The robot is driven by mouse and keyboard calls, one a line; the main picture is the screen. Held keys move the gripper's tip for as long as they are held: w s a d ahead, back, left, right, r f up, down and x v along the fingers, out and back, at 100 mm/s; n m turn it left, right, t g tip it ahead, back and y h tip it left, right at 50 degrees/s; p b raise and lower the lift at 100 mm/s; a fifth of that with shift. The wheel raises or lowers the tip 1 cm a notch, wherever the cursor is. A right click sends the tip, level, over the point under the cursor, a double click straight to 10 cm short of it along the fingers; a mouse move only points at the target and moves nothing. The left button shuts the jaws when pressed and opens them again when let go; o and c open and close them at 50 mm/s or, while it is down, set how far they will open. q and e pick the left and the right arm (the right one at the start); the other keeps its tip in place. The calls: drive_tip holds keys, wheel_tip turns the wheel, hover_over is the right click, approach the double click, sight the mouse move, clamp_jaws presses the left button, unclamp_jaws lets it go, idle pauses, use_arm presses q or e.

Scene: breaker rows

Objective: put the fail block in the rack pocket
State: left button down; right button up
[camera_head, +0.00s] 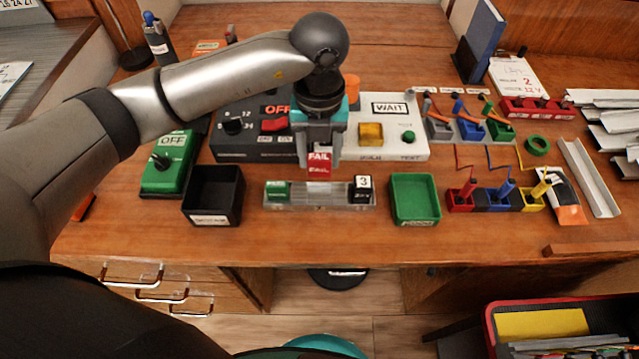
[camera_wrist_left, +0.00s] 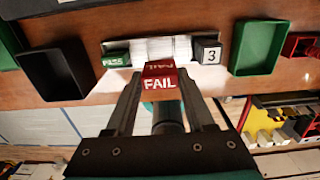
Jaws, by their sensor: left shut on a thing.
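The red fail block (camera_head: 319,163) is held between the fingers of my left gripper (camera_head: 319,155), above and just behind the rack. It also shows in the left wrist view (camera_wrist_left: 159,82), with the word FAIL readable. The rack (camera_head: 320,203) is a clear grey strip on the desk in front of the panel. A green pass block (camera_head: 277,190) sits at its left end and a black-and-white block marked 3 (camera_head: 362,188) at its right end. The middle of the rack between them holds no block. My right gripper is not in view.
A black bin (camera_head: 213,218) stands left of the rack and a green bin (camera_head: 415,222) right of it. Behind are a dark switch panel (camera_head: 235,147) and a white WAIT panel (camera_head: 405,112). Coloured breakers with levers (camera_head: 500,207) fill the right side.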

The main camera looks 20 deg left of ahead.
sight(320, 157)
use_arm(q)
drive_tip(key=shift+f, duration=1.55)
wheel_tip(320, 157, down, 5)
drive_tip(key=shift+f+b, duration=0.1)
drive_tip(key=shift+b, duration=0.7)
drive_tip(key=shift+f, duration=0.15)
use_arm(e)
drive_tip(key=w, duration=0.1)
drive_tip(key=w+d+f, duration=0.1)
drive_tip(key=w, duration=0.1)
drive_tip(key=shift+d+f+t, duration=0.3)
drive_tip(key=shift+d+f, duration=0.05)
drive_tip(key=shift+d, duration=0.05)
use_arm(q)
drive_tip(key=shift+f, duration=0.1)
drive_tip(key=shift+c, duration=1.3)
unclamp_jaws()
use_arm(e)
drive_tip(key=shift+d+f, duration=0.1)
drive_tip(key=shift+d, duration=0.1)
